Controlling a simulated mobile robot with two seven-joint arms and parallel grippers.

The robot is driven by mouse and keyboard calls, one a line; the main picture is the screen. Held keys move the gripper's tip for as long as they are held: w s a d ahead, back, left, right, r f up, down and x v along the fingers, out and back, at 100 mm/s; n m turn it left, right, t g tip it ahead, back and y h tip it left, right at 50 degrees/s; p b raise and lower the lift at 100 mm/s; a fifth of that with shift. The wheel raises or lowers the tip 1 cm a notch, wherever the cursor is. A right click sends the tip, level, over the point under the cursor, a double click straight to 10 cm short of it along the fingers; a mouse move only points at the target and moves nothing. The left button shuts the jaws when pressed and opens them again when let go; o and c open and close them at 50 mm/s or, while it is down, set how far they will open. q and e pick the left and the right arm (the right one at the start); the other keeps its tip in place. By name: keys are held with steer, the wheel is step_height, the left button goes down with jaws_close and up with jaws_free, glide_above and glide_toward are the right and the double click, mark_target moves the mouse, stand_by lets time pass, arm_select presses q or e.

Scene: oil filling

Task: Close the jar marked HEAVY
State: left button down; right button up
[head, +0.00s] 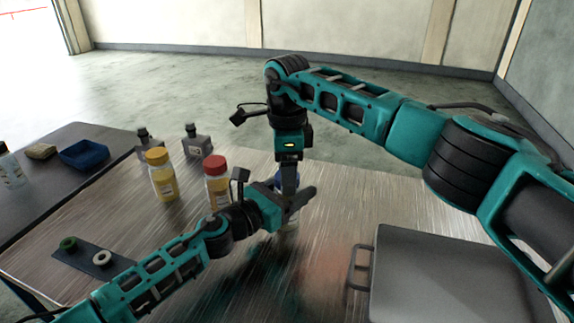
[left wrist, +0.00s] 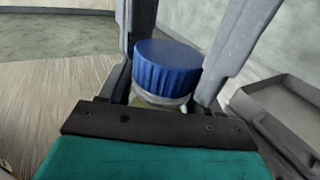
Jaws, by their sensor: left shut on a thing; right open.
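A jar with a ribbed blue lid (left wrist: 167,68) stands between the fingers of my left gripper (left wrist: 185,80). The lid sits on top of the clear jar neck (left wrist: 158,100); I cannot tell how tightly. In the head view my left gripper (head: 300,203) is shut on this jar (head: 291,226), and the arms hide most of it. My right gripper (head: 288,185) points down from above, open, close to the blue lid. No HEAVY marking is readable. A yellow-capped jar (head: 162,178) and a red-capped jar (head: 217,184) stand to the left.
Two small grey bottles (head: 196,141) stand at the table's back edge. A dark strip with green and white rings (head: 103,257) lies at front left. A large grey lidded case with a handle (head: 440,275) fills the right front. A dark side table (head: 42,190) holds a blue tray (head: 84,155).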

steer(key=shift+c, duration=0.4)
steer(key=c, duration=0.8)
steer(key=m, duration=0.4)
steer(key=shift+m, duration=0.3)
steer(key=shift+c, duration=0.2)
steer(key=m, duration=1)
steer(key=o, duration=1.1)
steer(key=shift+o, duration=0.3)
steer(key=shift+s+a, duration=0.1)
steer(key=shift+a, duration=0.05)
steer(key=shift+a, duration=0.1)
